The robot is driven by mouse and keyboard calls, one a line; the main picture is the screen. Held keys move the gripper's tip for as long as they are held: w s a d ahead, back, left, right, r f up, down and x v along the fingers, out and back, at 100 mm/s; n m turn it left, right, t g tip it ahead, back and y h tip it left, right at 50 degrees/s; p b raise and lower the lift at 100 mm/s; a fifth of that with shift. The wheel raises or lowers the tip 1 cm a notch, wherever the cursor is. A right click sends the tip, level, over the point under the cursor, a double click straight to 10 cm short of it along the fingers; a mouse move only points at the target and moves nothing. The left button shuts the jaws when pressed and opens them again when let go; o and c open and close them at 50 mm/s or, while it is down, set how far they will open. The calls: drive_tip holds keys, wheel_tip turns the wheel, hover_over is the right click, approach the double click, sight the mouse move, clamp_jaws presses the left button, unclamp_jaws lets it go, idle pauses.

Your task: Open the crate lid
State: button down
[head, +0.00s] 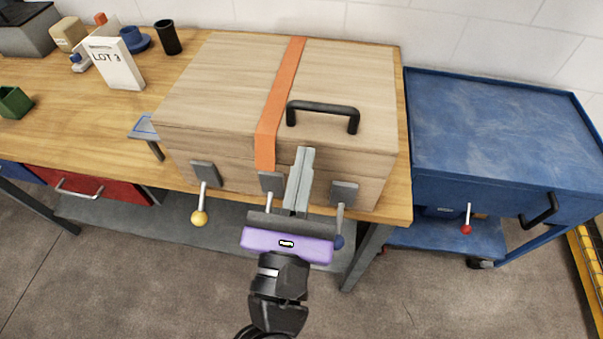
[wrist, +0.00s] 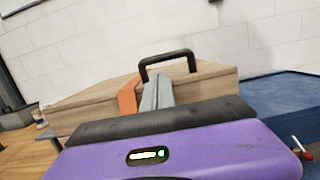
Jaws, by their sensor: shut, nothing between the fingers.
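The wooden crate (head: 357,181) stands on the workbench with its lid (head: 225,80) down. A black handle (head: 323,107) is on the lid near its front right. An orange strap (head: 283,75) runs over the lid and down the front. The front carries a left latch (head: 204,172) with a yellow-knobbed lever, a middle latch (head: 271,181) partly hidden by my gripper, and a right latch (head: 344,192) with a blue-knobbed lever. The visible levers hang down. My gripper (head: 305,152) is shut and empty at the crate's front, below the handle. The wrist view shows its fingers (wrist: 157,85) together.
A blue cart (head: 500,130) with a red-knobbed lever stands right of the workbench (head: 110,112). A white LOT 3 sign (head: 115,65), a black cup (head: 168,37) and a green bin (head: 14,102) are on the bench's left. A small bracketed plate (head: 144,127) sits by the crate's left side.

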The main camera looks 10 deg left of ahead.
sight(309, 134)
drive_tip(key=shift+w+d+r+p, duration=0.1)
drive_tip(key=shift+w+r+p, duration=0.15)
drive_tip(key=shift+w, duration=1.1)
drive_tip(key=shift+w+r+p, duration=0.1)
drive_tip(key=shift+w+r, duration=0.15)
drive_tip(key=shift+w, duration=1.1)
